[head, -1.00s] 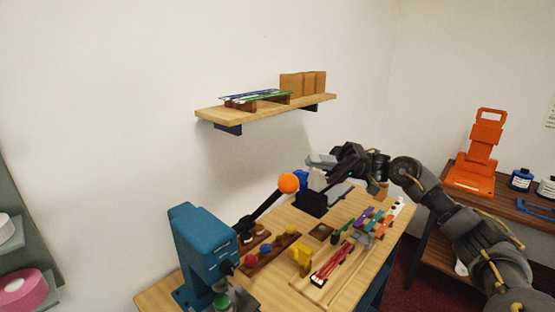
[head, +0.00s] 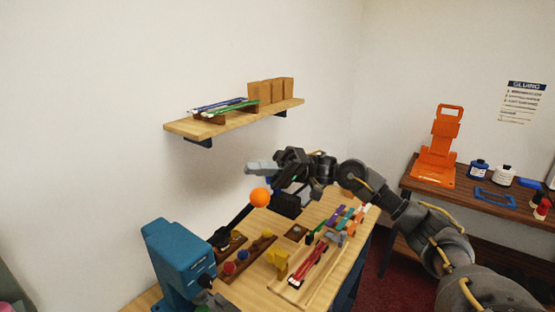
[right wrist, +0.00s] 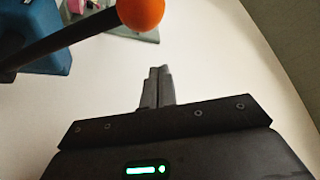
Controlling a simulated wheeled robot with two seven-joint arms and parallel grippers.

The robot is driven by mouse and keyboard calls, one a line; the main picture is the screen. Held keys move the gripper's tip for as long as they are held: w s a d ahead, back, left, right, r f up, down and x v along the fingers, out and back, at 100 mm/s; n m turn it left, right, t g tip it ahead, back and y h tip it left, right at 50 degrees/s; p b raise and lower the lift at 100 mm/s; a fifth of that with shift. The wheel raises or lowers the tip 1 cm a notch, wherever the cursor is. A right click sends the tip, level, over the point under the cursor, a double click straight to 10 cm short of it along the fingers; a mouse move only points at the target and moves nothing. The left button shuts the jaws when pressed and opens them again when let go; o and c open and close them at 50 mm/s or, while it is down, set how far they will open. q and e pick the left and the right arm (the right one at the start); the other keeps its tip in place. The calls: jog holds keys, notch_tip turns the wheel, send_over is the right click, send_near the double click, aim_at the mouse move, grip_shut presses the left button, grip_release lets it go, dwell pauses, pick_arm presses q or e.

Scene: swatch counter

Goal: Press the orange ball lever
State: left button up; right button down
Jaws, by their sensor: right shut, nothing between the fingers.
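The orange ball (head: 260,197) sits on the upper end of a dark lever rod (head: 236,221), which slants up and right from the blue press (head: 178,258). My right gripper (head: 250,169) is shut and empty. In the head view its fingers appear just above the ball, with a small gap in the picture. In the right wrist view the ball (right wrist: 140,12) is at the top edge, partly cut off, beyond the shut fingertips (right wrist: 157,73). The rod and part of the blue press (right wrist: 40,45) show at upper left. My left gripper is not in view.
The wooden counter (head: 318,290) holds red, blue and yellow knobbed pieces, a yellow block (head: 278,262) and colored swatches. A wall shelf (head: 225,123) hangs above. A side table (head: 470,207) with an orange stand (head: 437,150) and bottles is at right.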

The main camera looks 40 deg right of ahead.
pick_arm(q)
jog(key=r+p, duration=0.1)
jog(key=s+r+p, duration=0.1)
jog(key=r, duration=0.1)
pick_arm(e)
jog(key=s+f, duration=0.1)
jog(key=s+a, duration=0.1)
jog(key=s, duration=0.1)
jog(key=shift+a+f, duration=0.1)
jog(key=shift+f, duration=0.3)
